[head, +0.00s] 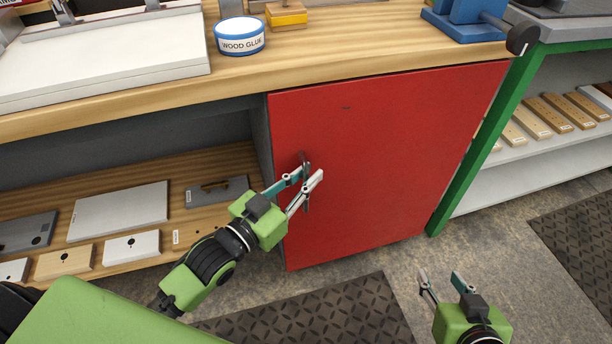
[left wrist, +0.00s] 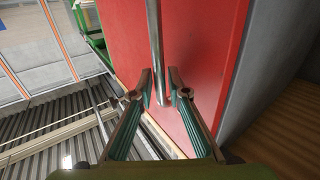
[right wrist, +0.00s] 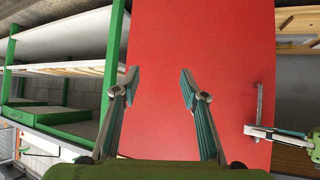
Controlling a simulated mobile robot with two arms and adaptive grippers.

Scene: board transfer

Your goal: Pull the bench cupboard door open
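The red cupboard door (head: 390,150) fills the bench front under the top and looks shut. Its upright metal handle (head: 306,200) is near the door's left edge. My left gripper (head: 311,173) is at the handle with its fingers apart. In the left wrist view the handle bar (left wrist: 155,45) runs down between the two fingertips (left wrist: 159,75), with a small gap visible on the sides; contact cannot be told. My right gripper (head: 446,280) is open and empty, low in front of the door's right side. The right wrist view shows the door (right wrist: 200,60) beyond its spread fingers.
An open bench shelf (head: 110,240) with boards and blocks is left of the door. A green-framed rack (head: 485,145) stands right of it. A glue tub (head: 240,37) and blue vise (head: 468,22) are on the bench top. Dark mats (head: 330,315) lie on the otherwise clear floor.

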